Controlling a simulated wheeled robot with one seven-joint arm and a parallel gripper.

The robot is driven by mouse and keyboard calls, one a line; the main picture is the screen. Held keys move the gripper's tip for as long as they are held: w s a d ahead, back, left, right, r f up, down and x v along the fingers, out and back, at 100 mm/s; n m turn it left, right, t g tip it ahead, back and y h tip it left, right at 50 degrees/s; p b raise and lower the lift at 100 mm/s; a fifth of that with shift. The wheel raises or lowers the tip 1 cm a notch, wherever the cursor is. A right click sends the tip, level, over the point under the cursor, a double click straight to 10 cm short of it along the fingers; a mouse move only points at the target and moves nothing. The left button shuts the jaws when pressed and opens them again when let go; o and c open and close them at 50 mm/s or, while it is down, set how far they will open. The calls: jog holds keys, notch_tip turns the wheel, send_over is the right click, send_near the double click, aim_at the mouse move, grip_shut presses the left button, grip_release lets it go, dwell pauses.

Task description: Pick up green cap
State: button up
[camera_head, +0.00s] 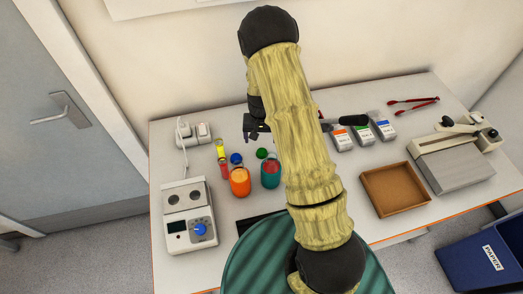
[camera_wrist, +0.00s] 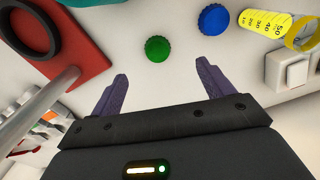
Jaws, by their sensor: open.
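The green cap (camera_wrist: 157,48) is a small round ridged lid on the white table in the wrist view, just beyond and between my fingertips. In the head view the green cap (camera_head: 262,153) lies behind a teal-sided jar with red contents (camera_head: 270,174). My gripper (camera_wrist: 163,82) has its two purple fingers spread apart with nothing between them. In the head view my gripper (camera_head: 256,135) is over the table behind the cap, partly hidden by my arm. A blue cap (camera_wrist: 214,19) lies to the right of the green one; it also shows in the head view (camera_head: 236,158).
An orange jar (camera_head: 240,182) stands left of the teal one. A yellow graduated cylinder (camera_wrist: 270,27) is near the blue cap. A red stand base with a black ring (camera_wrist: 42,45) and metal rod is at left in the wrist view. A brown tray (camera_head: 394,189) sits right.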

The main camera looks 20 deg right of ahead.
aim_at(262, 152)
jog(key=shift+w+f, duration=0.1)
jog(key=shift+f, duration=0.8)
jog(key=shift+d+f, duration=0.2)
jog(key=shift+f, duration=0.1)
jog(key=shift+a, duration=0.2)
jog(key=shift+s+a+f+p, duration=0.1)
jog(key=shift+s+a+p, duration=0.1)
jog(key=shift+p, duration=0.25)
jog(key=shift+s+d+f+p, duration=0.1)
jog(key=shift+d+f+p, duration=0.15)
jog(key=shift+f+p, duration=0.4)
jog(key=shift+d+f+p, duration=0.15)
jog(key=shift+f+p, duration=0.7)
jog(key=shift+f, duration=0.95)
jog(key=c, duration=1.1)
